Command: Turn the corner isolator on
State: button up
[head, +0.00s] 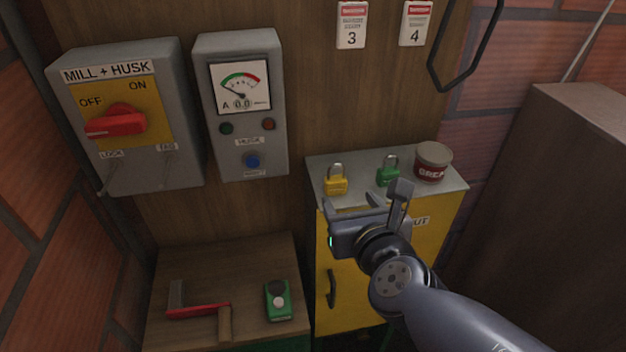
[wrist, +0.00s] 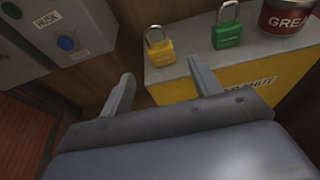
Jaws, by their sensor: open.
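The corner isolator is a grey box (head: 185,150) labelled MILL + HUSK, on the wooden wall at the left in the head view. Its red handle (head: 116,121) sits on a yellow plate and lies nearly level, pointing left under the word OFF; ON is printed at the upper right. LOCK and TAG points show below the plate. My gripper (head: 370,200) is open and empty in front of the yellow cabinet, well right of and below the isolator. In the wrist view its two fingers (wrist: 165,85) stand apart with nothing between them.
A meter box (head: 241,145) with a HUSK label hangs right of the isolator. A yellow padlock (head: 335,183), a green padlock (head: 388,174) and a grease tin (head: 433,162) stand on the cabinet. A red-handled tool (head: 195,311) and green device (head: 279,301) lie on the lower bench.

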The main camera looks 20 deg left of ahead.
aim_at(121, 119)
jog(key=u, duration=2.15)
